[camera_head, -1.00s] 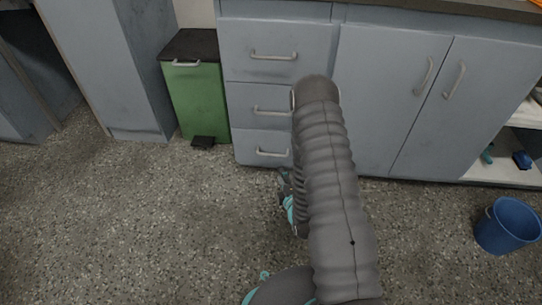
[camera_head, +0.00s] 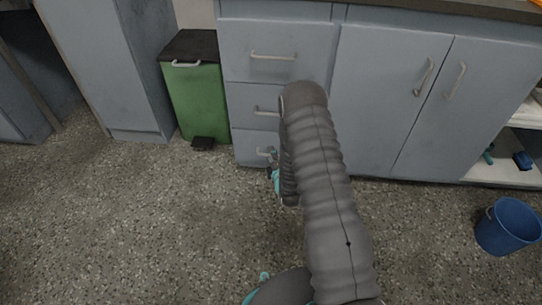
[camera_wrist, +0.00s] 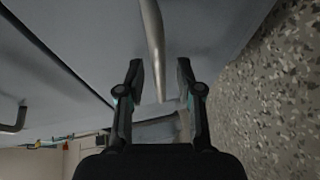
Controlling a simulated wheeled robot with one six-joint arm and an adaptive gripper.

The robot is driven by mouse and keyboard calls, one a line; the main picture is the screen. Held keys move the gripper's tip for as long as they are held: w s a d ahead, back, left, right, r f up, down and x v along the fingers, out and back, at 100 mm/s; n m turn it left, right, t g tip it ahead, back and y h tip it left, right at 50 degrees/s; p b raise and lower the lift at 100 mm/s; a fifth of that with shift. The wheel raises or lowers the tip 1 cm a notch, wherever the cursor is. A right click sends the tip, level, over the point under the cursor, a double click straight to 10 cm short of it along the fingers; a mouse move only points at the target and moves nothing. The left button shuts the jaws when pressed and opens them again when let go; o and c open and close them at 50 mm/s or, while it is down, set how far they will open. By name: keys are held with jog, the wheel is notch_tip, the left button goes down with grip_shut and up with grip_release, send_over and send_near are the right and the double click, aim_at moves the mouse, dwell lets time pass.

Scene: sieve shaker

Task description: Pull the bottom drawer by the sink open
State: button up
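The bottom drawer (camera_head: 244,148) is the lowest of three grey-blue drawers beside the green bin and looks closed. Its metal handle (camera_head: 263,152) is partly hidden behind my arm and gripper. My gripper (camera_wrist: 160,70) is open in the wrist view. The bottom drawer handle (camera_wrist: 152,35) runs down between the two fingertips, with gaps visible on both sides. The drawer front (camera_wrist: 210,35) fills the upper part of that view. In the head view my gripper is low in front of the drawer, mostly hidden by my arm.
The green pedal bin (camera_head: 198,100) stands left of the drawers. Two cupboard doors (camera_head: 385,100) are to the right. A blue bucket (camera_head: 507,228) stands on the floor at right. The speckled floor (camera_head: 120,220) in front is clear.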

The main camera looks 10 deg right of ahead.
jog(key=shift+w, duration=0.1)
grip_shut()
jog(key=shift+a, duration=0.1)
